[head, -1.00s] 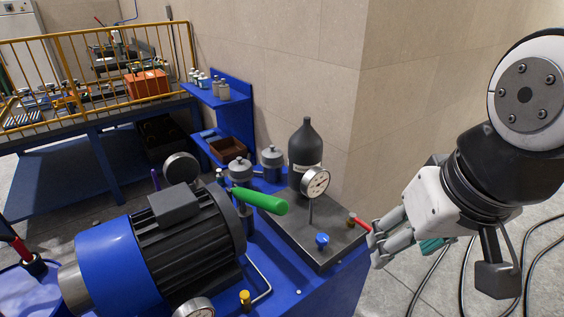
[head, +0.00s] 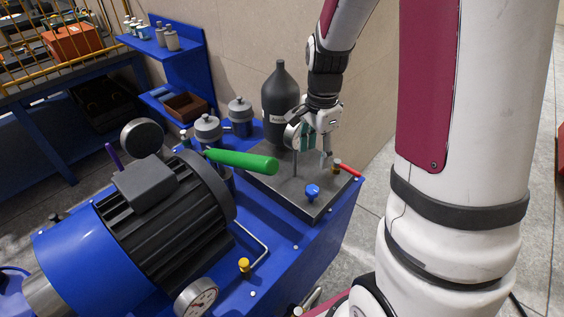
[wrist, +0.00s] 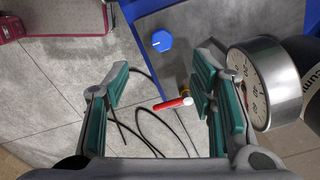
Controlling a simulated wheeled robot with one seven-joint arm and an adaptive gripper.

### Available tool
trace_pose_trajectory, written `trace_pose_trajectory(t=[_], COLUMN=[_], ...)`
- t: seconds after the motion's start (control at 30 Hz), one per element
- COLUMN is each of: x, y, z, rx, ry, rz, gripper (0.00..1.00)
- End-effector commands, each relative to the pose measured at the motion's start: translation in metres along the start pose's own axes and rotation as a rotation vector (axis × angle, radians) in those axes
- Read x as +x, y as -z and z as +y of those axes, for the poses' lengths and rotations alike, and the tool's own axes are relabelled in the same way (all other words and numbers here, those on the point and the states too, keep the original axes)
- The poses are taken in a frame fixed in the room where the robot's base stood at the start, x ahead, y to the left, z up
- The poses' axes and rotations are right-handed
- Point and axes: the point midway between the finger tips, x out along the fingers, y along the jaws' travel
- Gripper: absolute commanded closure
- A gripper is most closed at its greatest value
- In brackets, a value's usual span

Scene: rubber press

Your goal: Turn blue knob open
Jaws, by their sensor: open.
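The blue knob (head: 312,192) stands on the dark metal block (head: 270,186) at the corner of the blue machine bench. In the wrist view the blue knob (wrist: 161,41) lies beyond the fingertips, between their lines. My gripper (head: 326,158) is above the block, behind the knob and apart from it. In the wrist view my gripper (wrist: 163,78) is open, its teal pads wide apart with nothing clamped. A red-handled valve (wrist: 173,103) shows between the fingers, nearer the right one.
A pressure gauge (wrist: 262,84) stands close beside the right finger. The black bottle (head: 281,110) is just behind my gripper. A green handle (head: 242,161) and the motor (head: 165,220) are left of the block. Open floor lies to the right.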

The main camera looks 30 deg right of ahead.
Motion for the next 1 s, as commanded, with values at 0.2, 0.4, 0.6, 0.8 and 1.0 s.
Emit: trace_pose_trajectory(t=[0.2,0.4,0.6,0.8,1.0], x=[0.017,0.048,0.088,0.122,0.142], y=[0.005,0.004,0.004,0.004,0.005], z=[-0.002,0.0,0.0,0.0,0.0], rx=[0.043,0.039,0.038,0.038,0.038], ry=[-0.011,-0.015,-0.014,-0.013,-0.011], rz=[0.001,0.0,0.0,-0.001,0.0], gripper=[0.49,0.49,0.49,0.49,0.49])
